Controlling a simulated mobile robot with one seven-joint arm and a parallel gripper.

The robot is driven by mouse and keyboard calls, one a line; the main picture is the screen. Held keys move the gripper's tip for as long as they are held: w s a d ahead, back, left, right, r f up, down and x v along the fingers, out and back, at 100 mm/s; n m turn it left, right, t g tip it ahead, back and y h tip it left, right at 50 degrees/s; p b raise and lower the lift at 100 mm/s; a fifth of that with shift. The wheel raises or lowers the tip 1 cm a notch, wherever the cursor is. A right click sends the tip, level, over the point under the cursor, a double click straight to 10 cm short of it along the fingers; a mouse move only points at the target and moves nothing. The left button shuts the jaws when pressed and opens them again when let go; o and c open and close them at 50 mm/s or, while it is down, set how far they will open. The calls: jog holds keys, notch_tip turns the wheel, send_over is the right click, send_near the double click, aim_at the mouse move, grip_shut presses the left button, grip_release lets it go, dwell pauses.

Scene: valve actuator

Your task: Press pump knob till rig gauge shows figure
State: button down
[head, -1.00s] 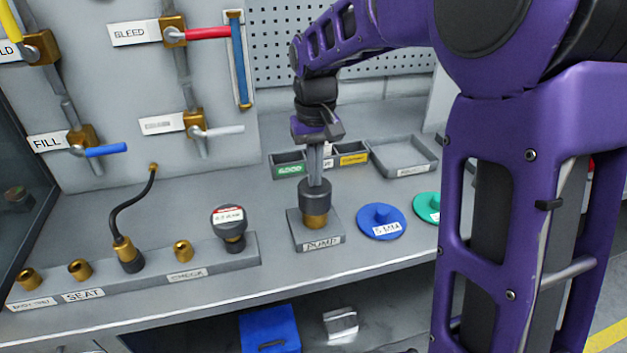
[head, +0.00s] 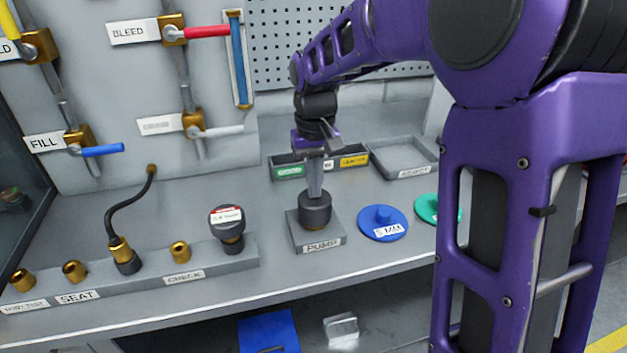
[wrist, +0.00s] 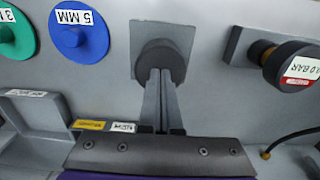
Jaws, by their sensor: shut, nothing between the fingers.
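The pump knob (head: 315,214) is a dark round cap on a grey block labelled PUMP (head: 304,241). It sits low, with no brass stem showing below it. My gripper (head: 314,192) is shut and empty, pointing down with its fingertips on the top of the knob. In the wrist view the gripper (wrist: 160,76) covers part of the knob (wrist: 160,51). The rig gauge (head: 228,222) stands on the grey rail to the left of the pump. It also shows in the wrist view (wrist: 292,66), where its label ends in BAR; I cannot read the figure surely.
A blue disc (head: 383,224) marked 5 MM and a green disc (head: 428,207) lie right of the pump. Small bins (head: 289,171) and a grey tray (head: 405,157) stand behind. Valve levers, including a blue one (head: 103,150), jut from the left panel.

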jog(key=shift+s+f, duration=0.1)
jog(key=shift+f, duration=0.3)
jog(key=shift+r, duration=0.1)
jog(key=shift+r+p, duration=2.75)
jog(key=shift+r, duration=0.5)
